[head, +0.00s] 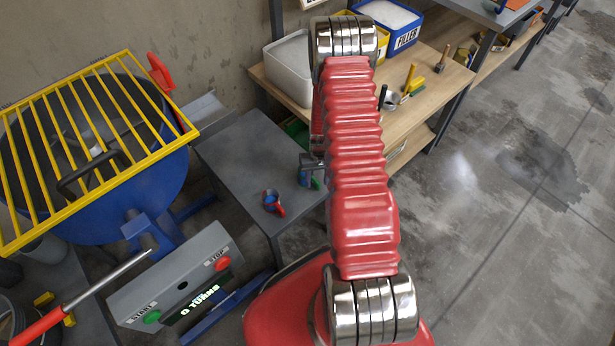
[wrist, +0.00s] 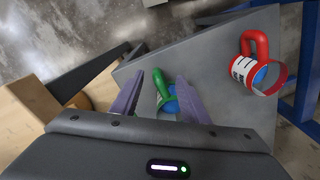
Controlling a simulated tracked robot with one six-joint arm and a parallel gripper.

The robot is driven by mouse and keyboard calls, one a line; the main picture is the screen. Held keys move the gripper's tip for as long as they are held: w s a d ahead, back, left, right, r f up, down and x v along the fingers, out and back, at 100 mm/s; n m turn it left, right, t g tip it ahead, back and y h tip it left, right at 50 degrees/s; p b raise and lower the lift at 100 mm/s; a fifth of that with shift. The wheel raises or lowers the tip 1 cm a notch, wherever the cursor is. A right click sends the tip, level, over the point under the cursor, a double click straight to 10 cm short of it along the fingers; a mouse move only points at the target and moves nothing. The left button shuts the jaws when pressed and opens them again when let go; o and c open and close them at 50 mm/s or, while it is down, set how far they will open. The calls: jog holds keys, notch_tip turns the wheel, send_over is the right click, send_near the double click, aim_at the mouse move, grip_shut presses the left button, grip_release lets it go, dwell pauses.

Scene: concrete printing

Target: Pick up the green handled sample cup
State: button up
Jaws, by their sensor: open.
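The green-handled sample cup shows in the wrist view, with its green handle (wrist: 160,86) and a bit of blue visible; much of its body is hidden behind my right finger and the gripper body.
A red-handled cup (wrist: 264,76) with blue inside stands on the same grey table (head: 235,150), to the right in the wrist view. The blue mixer (head: 150,185) with its yellow grate is left; a wooden shelf (head: 435,80) with bins and brushes is behind.

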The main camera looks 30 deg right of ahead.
jog(key=shift+f, duration=2.4)
grip_shut()
